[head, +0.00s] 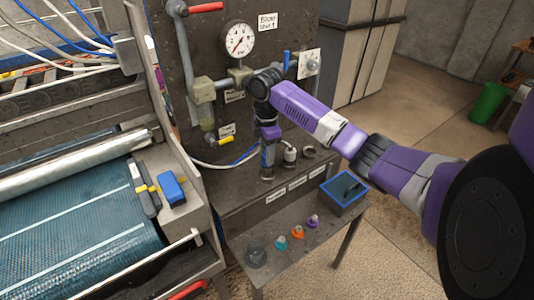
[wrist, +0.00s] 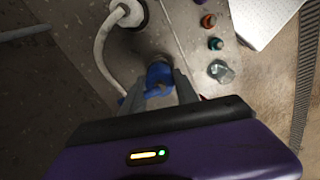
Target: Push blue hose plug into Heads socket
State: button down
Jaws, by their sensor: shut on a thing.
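My gripper (head: 267,158) points down over the dark ledge of the panel and is shut. In the wrist view, my gripper (wrist: 160,90) has its two fingers on either side of the blue hose plug (wrist: 158,76). The plug's far end meets a grey ring at the ledge, at the leftmost socket place (head: 267,176). I cannot tell how deep the plug sits. A blue hose (head: 243,156) runs left from the gripper beside a white one. Three white labels (head: 275,196) line the ledge front; their words are too small to read.
A white hose plug (head: 289,152) stands right of my gripper, with an empty dark socket (head: 308,151) beyond it. A blue-rimmed box (head: 343,190), small coloured caps (head: 297,232) and a glass jar (head: 256,253) are on the lower shelf. A gauge (head: 236,40) hangs above.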

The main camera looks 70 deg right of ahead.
jog(key=shift+f, duration=1)
dwell(0.4)
jog(key=shift+f+b, duration=0.35)
jog(key=shift+b, duration=0.1)
jog(key=shift+f, duration=0.2)
jog(key=c, duration=0.8)
grip_release()
jog(key=shift+c, duration=0.2)
jog(key=shift+r, duration=0.1)
notch_tip(320, 180, up, 8)
jog(key=shift+f+b, duration=0.2)
jog(key=shift+b, duration=0.15)
